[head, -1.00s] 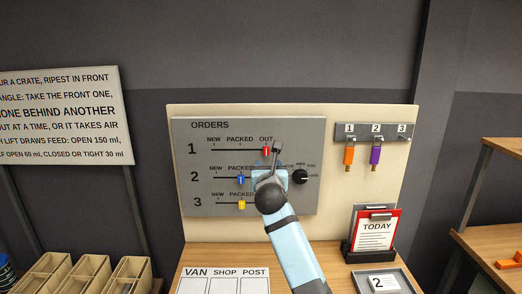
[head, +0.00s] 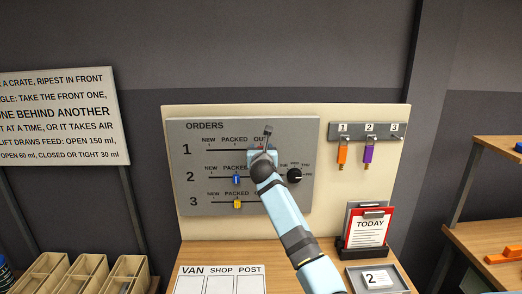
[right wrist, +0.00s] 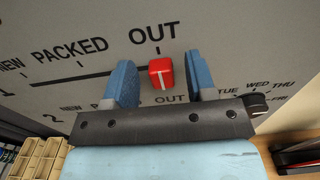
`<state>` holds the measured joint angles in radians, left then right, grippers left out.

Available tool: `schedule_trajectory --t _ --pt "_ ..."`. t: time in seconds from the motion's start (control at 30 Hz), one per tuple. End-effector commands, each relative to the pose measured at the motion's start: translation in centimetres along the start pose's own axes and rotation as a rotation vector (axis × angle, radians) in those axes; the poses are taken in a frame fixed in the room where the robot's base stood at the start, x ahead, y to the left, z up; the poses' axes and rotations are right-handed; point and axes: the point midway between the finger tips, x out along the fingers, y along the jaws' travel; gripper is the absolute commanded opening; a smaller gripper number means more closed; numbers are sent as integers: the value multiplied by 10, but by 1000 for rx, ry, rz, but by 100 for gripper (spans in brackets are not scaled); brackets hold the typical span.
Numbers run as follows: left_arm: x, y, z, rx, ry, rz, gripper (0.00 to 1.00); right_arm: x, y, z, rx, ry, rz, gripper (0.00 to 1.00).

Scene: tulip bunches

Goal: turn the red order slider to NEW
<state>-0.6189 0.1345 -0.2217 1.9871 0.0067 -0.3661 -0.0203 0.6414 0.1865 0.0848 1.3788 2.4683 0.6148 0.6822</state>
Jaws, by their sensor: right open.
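The grey ORDERS panel (head: 290,205) stands upright on a cream board and has three slider rows, each labelled NEW, PACKED and OUT. The red slider (right wrist: 161,73) of row 1 sits under OUT, at the right end of its track. My right gripper (right wrist: 160,76) is open around it, with one blue finger on each side and gaps showing between fingers and knob. In the head view my right gripper (head: 262,155) covers the row 1 OUT end and hides most of the red slider. My left gripper is not in view.
The blue slider (head: 236,178) and yellow slider (head: 237,203) are at PACKED in rows 2 and 3. A black dial (head: 294,176) with day labels is right of row 2. Orange (head: 343,153) and purple (head: 368,152) tags hang at right. A TODAY clipboard (head: 370,228) stands below.

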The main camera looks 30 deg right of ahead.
Motion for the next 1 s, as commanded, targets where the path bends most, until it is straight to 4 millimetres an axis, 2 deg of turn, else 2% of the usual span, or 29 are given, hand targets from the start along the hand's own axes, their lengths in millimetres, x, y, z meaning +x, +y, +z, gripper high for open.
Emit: schedule_trajectory --t 0.2,0.4,0.43,0.63,0.77,0.87,1.0 --pt "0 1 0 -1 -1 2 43 0 0 0 0 0 0 51" --pt "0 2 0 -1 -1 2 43 0 0 0 0 0 0 5" --pt "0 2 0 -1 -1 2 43 0 0 0 0 0 0 0" --pt "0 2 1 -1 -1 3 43 0 3 0 1 0 1 0" --pt "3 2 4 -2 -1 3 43 0 17 -1 3 0 2 0" --pt "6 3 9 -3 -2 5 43 -1 37 -3 5 1 4 0" --pt "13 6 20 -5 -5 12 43 -1 74 -4 6 0 6 0"
